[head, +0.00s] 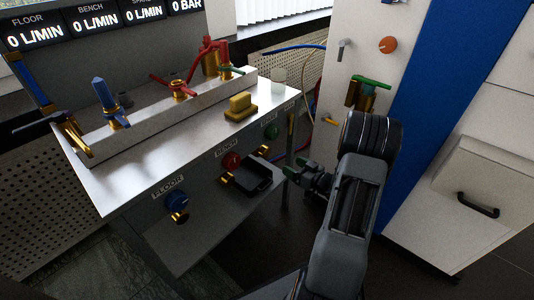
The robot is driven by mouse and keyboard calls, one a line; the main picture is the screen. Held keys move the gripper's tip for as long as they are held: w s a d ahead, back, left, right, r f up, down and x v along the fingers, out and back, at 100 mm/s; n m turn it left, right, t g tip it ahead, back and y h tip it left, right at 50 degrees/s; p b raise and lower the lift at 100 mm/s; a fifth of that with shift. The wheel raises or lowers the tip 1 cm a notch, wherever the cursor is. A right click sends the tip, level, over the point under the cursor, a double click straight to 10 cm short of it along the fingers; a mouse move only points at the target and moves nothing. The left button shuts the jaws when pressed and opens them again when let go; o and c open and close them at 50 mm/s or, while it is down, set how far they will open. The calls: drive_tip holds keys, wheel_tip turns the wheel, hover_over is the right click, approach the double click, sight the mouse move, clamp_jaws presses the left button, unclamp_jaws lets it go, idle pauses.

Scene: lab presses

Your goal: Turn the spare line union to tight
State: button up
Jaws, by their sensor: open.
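The bench front carries a blue round fitting (177,201) under the label FLOOR, a red one (232,161) under BENCH and a green one (270,131) at the right end. The green one's label is too small to read; the spare line union is not clearly marked, and I cannot tell how tight it is. My gripper (291,171) is open, off the bench's right front corner, pointing left. It is lower in the picture than the green fitting and apart from it. Its fingertips are small and dark, and nothing shows between them.
Valves with blue, red and green handles stand along the raised rail (150,118). A yellow block (240,106) and a pale cup (278,80) sit on the bench top. A black tray-like item (252,180) is below BENCH. A white cabinet (485,180) stands right.

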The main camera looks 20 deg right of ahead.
sight(267, 152)
drive_tip(key=shift+y, duration=0.6)
drive_tip(key=b+x, duration=0.3)
drive_tip(key=x, duration=0.8)
drive_tip(key=shift+a+b, duration=0.15)
drive_tip(key=shift+b, duration=0.2)
drive_tip(key=shift+x, duration=0.9)
drive_tip(key=c, duration=0.9)
drive_tip(key=shift+r, duration=0.1)
